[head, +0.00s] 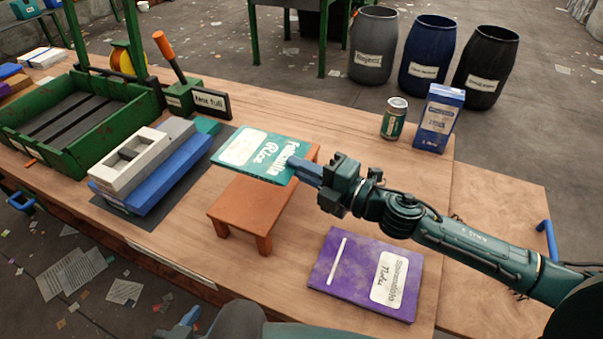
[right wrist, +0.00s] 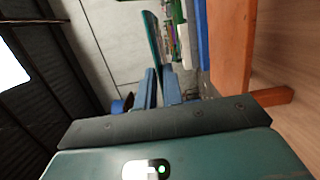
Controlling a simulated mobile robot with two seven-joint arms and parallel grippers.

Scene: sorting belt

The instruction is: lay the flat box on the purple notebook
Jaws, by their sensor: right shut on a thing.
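The flat box (head: 262,158) is teal with a white label. My right gripper (head: 308,171) is shut on its near right end and holds it above the orange stool. In the right wrist view the box (right wrist: 153,38) shows edge-on between the blue fingers (right wrist: 161,88), with a gap to the stool. The purple notebook (head: 345,270) lies flat on the table to the right of the stool, with nothing on it. My left gripper (head: 184,325) shows only in part at the bottom edge, low and left; its jaws cannot be made out.
The orange stool (head: 245,204) stands left of the notebook. A grey tray (head: 118,178) and blue piece lie further left, beside a green crate (head: 60,150). A can (head: 395,118) and blue carton (head: 438,118) stand at the back right. Bare table surrounds the notebook.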

